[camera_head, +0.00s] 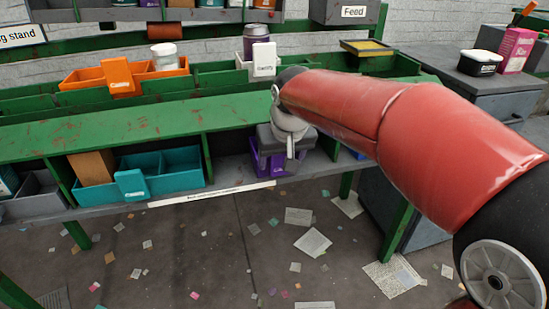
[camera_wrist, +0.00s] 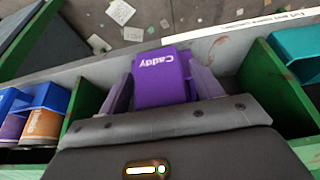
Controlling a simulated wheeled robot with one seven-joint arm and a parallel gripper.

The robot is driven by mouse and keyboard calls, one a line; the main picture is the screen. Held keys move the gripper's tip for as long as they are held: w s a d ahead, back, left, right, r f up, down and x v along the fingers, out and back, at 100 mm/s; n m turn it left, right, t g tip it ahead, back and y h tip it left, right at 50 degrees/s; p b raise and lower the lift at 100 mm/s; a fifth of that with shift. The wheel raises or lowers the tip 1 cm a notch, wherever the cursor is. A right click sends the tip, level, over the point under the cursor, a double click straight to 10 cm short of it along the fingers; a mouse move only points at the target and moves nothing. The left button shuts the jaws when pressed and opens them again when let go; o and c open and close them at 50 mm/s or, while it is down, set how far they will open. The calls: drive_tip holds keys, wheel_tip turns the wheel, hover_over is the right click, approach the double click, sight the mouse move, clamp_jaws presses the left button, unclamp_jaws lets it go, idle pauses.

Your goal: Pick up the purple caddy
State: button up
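The purple caddy (camera_head: 259,168) sits in the lower bay of the green bench, partly hidden under my gripper (camera_head: 284,143). In the wrist view the caddy's purple block (camera_wrist: 162,88), labelled "Caddy", lies just beyond my gripper's dark body, with purple-grey sides left and right of it. My gripper is right over the caddy, at its top. My fingertips cannot be made out against the caddy, so I cannot tell whether they touch it or are closed on it.
A blue container with an orange item (camera_wrist: 42,122) is in the neighbouring bay. An orange caddy (camera_head: 92,78) and white caddy (camera_head: 264,60) stand higher. Paper scraps litter the floor.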

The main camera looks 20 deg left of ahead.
drive_tip(key=c, duration=0.9)
drive_tip(key=shift+o, duration=0.2)
drive_tip(key=shift+r, duration=0.1)
